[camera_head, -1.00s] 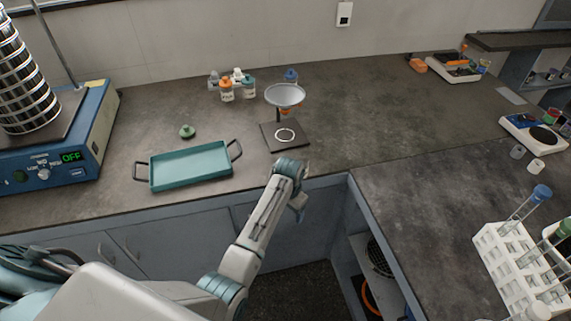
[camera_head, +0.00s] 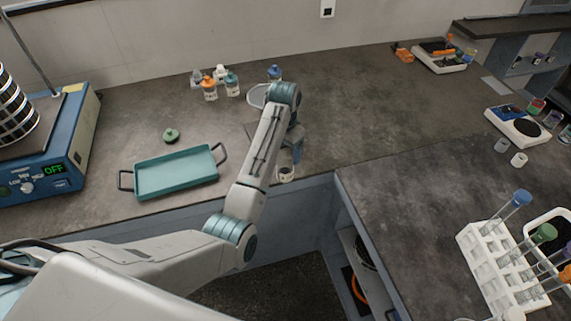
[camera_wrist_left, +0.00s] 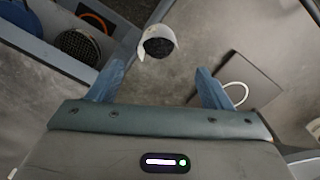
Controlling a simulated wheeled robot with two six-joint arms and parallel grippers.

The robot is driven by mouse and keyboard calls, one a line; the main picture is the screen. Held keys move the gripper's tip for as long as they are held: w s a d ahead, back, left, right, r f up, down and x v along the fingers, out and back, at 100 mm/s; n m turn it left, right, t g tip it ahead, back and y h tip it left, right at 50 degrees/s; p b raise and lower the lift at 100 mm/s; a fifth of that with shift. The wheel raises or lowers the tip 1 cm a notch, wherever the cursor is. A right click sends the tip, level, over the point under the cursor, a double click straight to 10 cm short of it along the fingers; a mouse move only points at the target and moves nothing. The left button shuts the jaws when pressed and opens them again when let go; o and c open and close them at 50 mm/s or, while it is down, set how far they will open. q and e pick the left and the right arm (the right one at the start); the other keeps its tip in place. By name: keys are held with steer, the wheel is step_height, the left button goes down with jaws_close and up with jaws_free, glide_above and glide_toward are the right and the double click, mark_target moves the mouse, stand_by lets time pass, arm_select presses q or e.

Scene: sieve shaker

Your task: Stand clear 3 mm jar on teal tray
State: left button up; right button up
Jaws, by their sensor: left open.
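The teal tray (camera_head: 176,174) lies empty on the counter, left of my left arm in the head view. A small jar (camera_head: 286,173) stands near the counter's front edge, just below my left gripper (camera_head: 297,152). In the left wrist view the jar (camera_wrist_left: 158,46) has a pale wall or label and a dark middle; no size marking is readable. It lies beyond the open fingertips of the left gripper (camera_wrist_left: 160,74), roughly centred between them and apart from both. Nothing is held. My right gripper is out of view.
A green lid (camera_head: 171,135) lies behind the tray. A shaker (camera_head: 62,165) stands left.

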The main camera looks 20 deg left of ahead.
mark_target(285, 171)
arm_select(q)
steer(key=f, duration=0.3)
steer(key=f+p, duration=0.1)
steer(key=shift+s+f, duration=0.25)
steer(key=f+p, duration=0.1)
steer(key=f, duration=0.1)
steer(key=f+p, duration=0.1)
steer(key=f, duration=0.1)
steer(key=shift+w+d+f, duration=0.1)
steer(key=shift+w+f, duration=0.1)
steer(key=shift+f, duration=0.6)
steer(key=shift+c, duration=0.2)
steer(key=c, duration=1.1)
steer(key=shift+r, duration=0.15)
steer(key=shift+c, duration=0.2)
